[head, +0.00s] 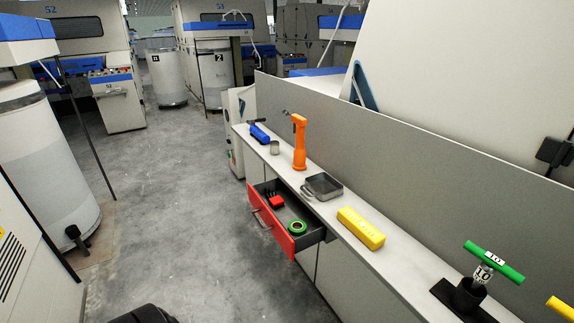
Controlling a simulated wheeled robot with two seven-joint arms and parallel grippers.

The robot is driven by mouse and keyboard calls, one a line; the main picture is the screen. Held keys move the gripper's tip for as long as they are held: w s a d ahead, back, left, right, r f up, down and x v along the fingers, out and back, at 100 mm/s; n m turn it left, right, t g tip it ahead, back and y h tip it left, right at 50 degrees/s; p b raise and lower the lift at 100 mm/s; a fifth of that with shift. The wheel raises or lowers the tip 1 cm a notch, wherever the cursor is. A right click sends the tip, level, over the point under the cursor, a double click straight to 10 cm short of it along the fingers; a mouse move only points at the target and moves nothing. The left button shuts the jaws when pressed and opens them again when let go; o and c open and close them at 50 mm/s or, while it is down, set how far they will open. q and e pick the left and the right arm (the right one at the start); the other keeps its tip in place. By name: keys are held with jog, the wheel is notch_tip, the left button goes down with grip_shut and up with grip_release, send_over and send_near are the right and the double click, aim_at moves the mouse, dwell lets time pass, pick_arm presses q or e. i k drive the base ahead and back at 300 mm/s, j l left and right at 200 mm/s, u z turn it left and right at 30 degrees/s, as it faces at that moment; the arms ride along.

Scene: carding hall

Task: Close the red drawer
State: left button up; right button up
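The red drawer (268,221) stands pulled open from the cabinet under the long narrow counter, in the middle of the head view. Its red front with a bar handle (262,219) faces left, over the aisle. Inside its dark tray lie a green ring like a tape roll (297,227), a red object (277,202) and small black items. Neither of my grippers shows in this view, so nothing of mine is seen touching the drawer.
On the counter (395,272) stand a blue tool (260,133), an orange tool (299,142), a metal tray (322,186), a yellow block (361,228) and a green-handled tool (493,262). The grey floor (172,225) left of the drawer is clear. A white can (45,160) stands at left.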

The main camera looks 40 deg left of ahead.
aim_at(277, 221)
jog(key=u, duration=1.55)
